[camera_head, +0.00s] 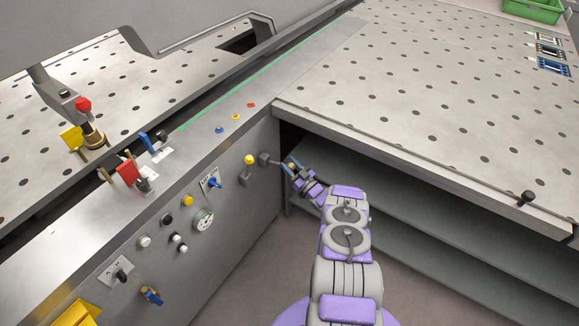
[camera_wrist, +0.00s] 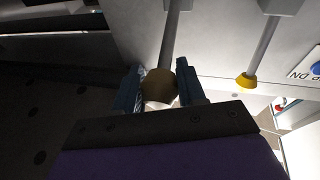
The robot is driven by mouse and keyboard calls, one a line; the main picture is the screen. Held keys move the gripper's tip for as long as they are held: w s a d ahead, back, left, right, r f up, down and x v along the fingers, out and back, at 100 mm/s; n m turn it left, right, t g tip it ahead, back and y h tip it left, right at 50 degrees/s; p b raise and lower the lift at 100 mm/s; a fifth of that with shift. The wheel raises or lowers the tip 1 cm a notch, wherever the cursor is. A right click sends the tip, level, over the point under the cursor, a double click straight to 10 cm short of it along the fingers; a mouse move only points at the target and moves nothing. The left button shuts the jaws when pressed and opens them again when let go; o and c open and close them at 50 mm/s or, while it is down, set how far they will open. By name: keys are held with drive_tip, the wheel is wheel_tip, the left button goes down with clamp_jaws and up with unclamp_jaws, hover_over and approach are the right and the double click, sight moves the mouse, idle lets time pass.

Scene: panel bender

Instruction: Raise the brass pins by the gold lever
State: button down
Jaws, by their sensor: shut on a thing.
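The gold lever is a grey rod (camera_head: 277,162) that sticks out from a dark block on the machine's front panel. Its dull gold knob (camera_wrist: 160,84) sits between the two blue fingers of my gripper (camera_head: 292,167) in the wrist view. My gripper is shut on this knob, just right of the panel and below the table's near corner. In the head view the fingers partly hide the knob. I cannot pick out raised brass pins on the table (camera_head: 400,85) with its dark holes.
A yellow-knobbed lever (camera_head: 249,160) stands just left of the gold one; it also shows in the wrist view (camera_wrist: 247,80). The panel (camera_head: 235,235) carries a gauge, a blue switch and several buttons. The table's front edge (camera_head: 420,160) overhangs an open shelf (camera_head: 400,205) near my arm.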

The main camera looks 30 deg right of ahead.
drive_tip(key=shift+d+r, duration=0.2)
drive_tip(key=shift+d, duration=0.15)
drive_tip(key=c, duration=0.7)
unclamp_jaws()
drive_tip(key=shift+d+f, duration=0.1)
drive_tip(key=shift+a, duration=0.2)
drive_tip(key=shift+s+f, duration=0.1)
drive_tip(key=shift+s, duration=0.15)
drive_tip(key=b+v, duration=0.1)
drive_tip(key=v, duration=1.6)
drive_tip(key=shift+b, duration=0.3)
drive_tip(key=shift+d, duration=0.1)
